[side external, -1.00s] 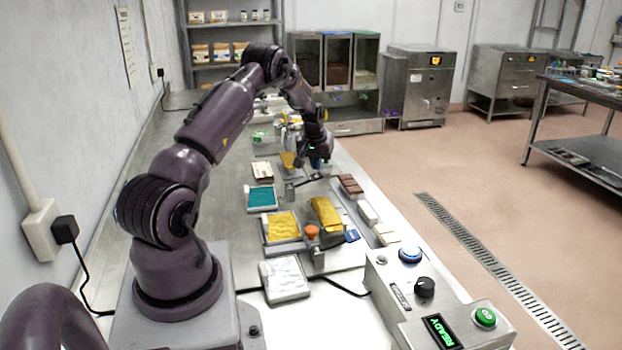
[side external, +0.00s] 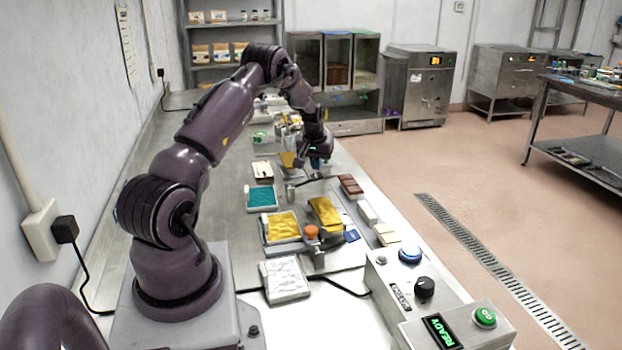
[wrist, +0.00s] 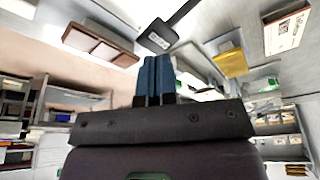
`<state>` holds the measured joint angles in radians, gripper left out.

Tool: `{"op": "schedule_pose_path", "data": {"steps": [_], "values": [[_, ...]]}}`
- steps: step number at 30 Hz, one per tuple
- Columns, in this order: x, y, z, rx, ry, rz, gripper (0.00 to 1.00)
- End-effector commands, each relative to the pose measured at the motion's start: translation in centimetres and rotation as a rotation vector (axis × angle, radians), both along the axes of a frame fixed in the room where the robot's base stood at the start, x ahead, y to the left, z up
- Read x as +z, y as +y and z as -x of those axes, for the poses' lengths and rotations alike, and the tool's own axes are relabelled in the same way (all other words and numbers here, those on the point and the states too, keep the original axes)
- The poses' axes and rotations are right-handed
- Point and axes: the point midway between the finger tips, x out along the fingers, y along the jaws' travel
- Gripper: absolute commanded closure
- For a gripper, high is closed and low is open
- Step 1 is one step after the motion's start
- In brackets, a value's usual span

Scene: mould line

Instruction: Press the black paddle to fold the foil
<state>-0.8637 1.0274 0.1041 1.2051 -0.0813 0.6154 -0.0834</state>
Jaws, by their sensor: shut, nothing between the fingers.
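The black paddle (side external: 308,181) is a thin dark bar beside a small metal post, just under my gripper (side external: 316,166). In the wrist view the paddle (wrist: 158,37) shows its flat end with a pale label, just beyond my shut blue fingers (wrist: 154,80). Nothing is between the fingers. I cannot tell whether the fingertips touch the paddle. A gold foil piece (side external: 325,211) lies folded or raised at an angle on the bench, nearer the camera than the paddle. A tray of gold foil (side external: 283,227) sits to its left.
A brown chocolate bar (side external: 350,185) lies right of the paddle. A teal tray (side external: 261,198), an orange knob (side external: 311,232) and a silver-white tray (side external: 285,280) are nearby. The control box (side external: 440,310) reads READY at the front right. Pale blocks line the bench's right edge.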

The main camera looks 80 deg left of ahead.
Motion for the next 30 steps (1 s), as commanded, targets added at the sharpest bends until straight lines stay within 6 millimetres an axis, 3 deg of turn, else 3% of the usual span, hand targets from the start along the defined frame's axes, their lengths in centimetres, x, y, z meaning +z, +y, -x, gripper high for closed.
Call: {"op": "schedule_pose_path", "data": {"steps": [11,30], "values": [[-0.1,0.0,0.0,0.0,0.0,0.0,1.0],[-2.6,0.0,0.0,0.0,0.001,0.002,1.0]]}}
